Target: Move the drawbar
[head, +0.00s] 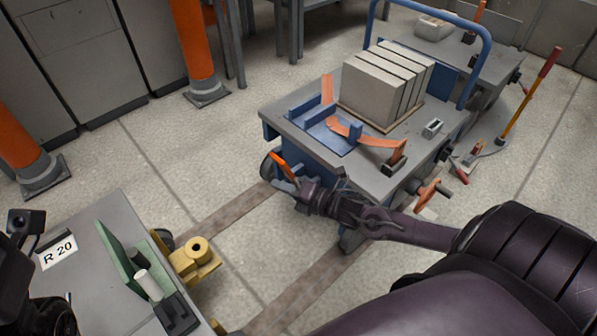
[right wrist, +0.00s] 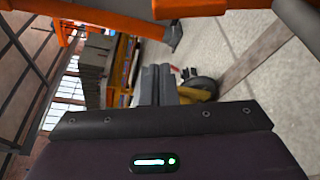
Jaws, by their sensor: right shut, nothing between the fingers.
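An orange bar (head: 284,166), which looks like the drawbar, shows at the near left end of the blue-framed cart (head: 300,135). My right gripper (head: 285,187) is shut and empty just below this bar in the head view. I cannot tell whether they touch. In the right wrist view the shut fingers (right wrist: 158,85) point away with nothing between them. Orange bars (right wrist: 210,5) cross the top of that view, close to the camera. Dark parts at the left edge of the head view look like my left arm, but its jaws cannot be made out.
The cart carries grey slabs (head: 372,88) and has loose orange pieces on top. A grey cart marked R 20 (head: 85,240) with a yellow coupling (head: 195,258) stands at lower left. Orange posts (head: 193,40) stand behind. Open floor (head: 165,165) lies between the carts.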

